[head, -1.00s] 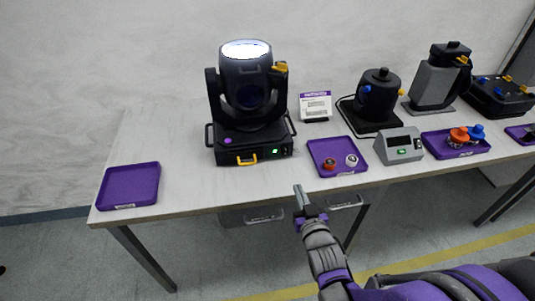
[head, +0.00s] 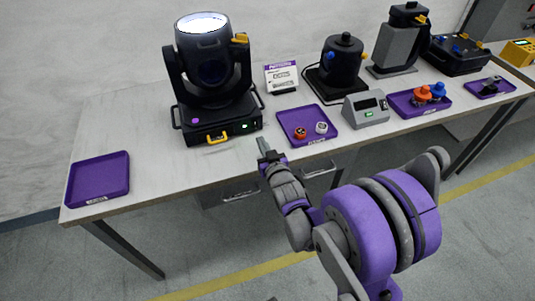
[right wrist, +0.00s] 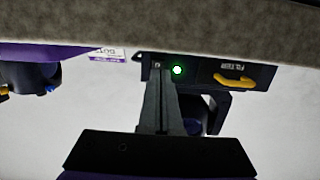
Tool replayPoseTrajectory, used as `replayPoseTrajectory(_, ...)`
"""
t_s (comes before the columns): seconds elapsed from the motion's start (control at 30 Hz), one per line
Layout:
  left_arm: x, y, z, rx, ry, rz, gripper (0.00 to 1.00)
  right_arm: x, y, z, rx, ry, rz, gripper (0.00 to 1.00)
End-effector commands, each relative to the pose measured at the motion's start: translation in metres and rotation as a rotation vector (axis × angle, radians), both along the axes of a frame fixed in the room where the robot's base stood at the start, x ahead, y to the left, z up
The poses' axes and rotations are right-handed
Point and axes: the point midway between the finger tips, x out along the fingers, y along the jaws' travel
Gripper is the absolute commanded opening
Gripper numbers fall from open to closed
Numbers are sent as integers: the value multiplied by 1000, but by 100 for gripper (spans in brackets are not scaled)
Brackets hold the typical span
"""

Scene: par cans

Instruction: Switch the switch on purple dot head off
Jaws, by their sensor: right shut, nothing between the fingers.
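The black moving head with the purple dot (head: 196,121) stands on the table, its lamp face lit white. Its base front has a yellow handle (head: 217,138) and a lit green light (head: 245,126); a small switch (head: 257,124) sits right of the light. In the right wrist view, which is upside down, the green light (right wrist: 177,70) glows beside my fingertips. My right gripper (head: 263,146) is shut and empty, in front of the base's right front corner. The fingers partly hide the switch area in the wrist view, and I cannot tell whether they touch it. My left gripper is not in view.
A purple tray with two small knobs (head: 308,138) lies right of the head. A grey box with a display (head: 366,108) and other black devices stand further right. An empty purple tray (head: 98,180) is at the left. The table's front edge passes close to my right arm.

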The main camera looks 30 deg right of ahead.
Motion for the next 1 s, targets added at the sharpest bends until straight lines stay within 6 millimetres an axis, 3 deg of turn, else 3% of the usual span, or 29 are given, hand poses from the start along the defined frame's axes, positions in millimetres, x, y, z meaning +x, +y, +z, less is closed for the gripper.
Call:
replayPoseTrajectory(0.1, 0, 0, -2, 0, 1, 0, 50, 21, -5, -4, 0, 0, 0, 0)
replayPoseTrajectory(0.3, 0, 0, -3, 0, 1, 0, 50, 41, -10, -6, -1, 0, 0, 0)
replayPoseTrajectory(0.73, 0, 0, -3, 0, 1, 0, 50, 45, -11, -7, -1, -1, 0, 0)
replayPoseTrajectory(0.9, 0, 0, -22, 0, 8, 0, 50, 49, -12, -14, -10, -47, 1, 0)
replayPoseTrajectory(1.0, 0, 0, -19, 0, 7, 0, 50, 49, -12, -9, -12, -53, 1, 0)
